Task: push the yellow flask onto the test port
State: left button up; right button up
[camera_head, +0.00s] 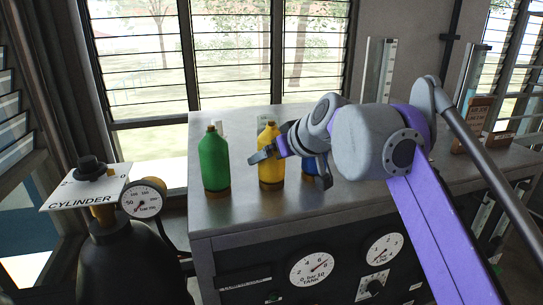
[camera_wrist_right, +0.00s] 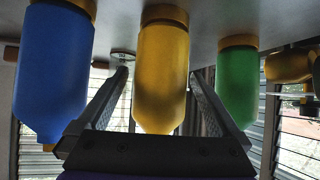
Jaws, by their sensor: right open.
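The yellow flask (camera_head: 268,173) stands upright on the grey bench top, between a green flask (camera_head: 214,160) on the left and a blue flask (camera_head: 310,165) mostly hidden by my right gripper. My right gripper (camera_head: 291,166) is open at the yellow flask, one finger crossing its front. In the right wrist view, which is upside down, the yellow flask (camera_wrist_right: 162,70) lies between the two spread fingers of the gripper (camera_wrist_right: 160,78), with gaps on both sides. A small round disc (camera_wrist_right: 122,55) on the bench may be the test port; I cannot tell. My left gripper is not in view.
The green flask (camera_wrist_right: 237,85) and blue flask (camera_wrist_right: 52,70) stand close on either side. The bench top (camera_head: 222,209) is clear in front. A black cylinder with a gauge (camera_head: 142,199) stands left of the bench. Dials face the bench front. Louvred windows are behind.

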jog(key=shift+w+a+f, duration=0.15)
jog(key=shift+a+f, duration=0.05)
dwell(0.4)
jog(key=shift+c, duration=0.3)
grip_shut()
dwell(0.4)
